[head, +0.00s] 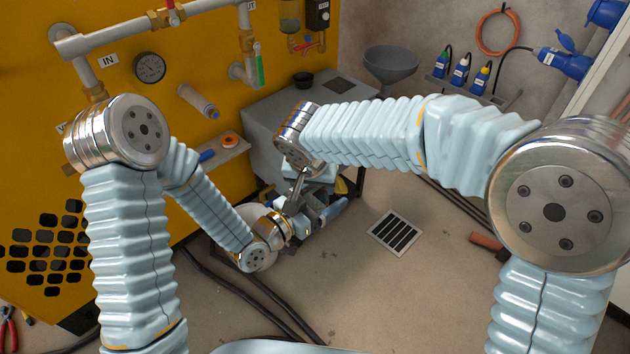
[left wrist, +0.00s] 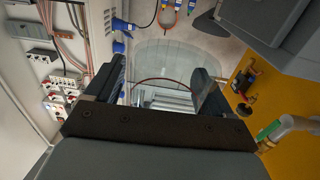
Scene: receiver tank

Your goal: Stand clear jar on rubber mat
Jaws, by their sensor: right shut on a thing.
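In the left wrist view, the clear jar (left wrist: 170,60) is a faint see-through shape in front of my left gripper (left wrist: 160,85). The left fingers are spread wide, with part of the jar between them and part behind the right-hand finger. In the head view my left gripper (head: 297,226) is low at the centre, close to my right gripper (head: 302,192), which comes down from above. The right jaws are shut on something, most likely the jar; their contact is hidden. A dark flat square (head: 337,86), perhaps the rubber mat, lies on the grey tank top.
The grey tank (head: 262,118) stands behind my grippers, with a small black bowl (head: 303,78) on top. A floor grate (head: 396,232) lies to the right. Hoses (head: 255,300) cross the floor.

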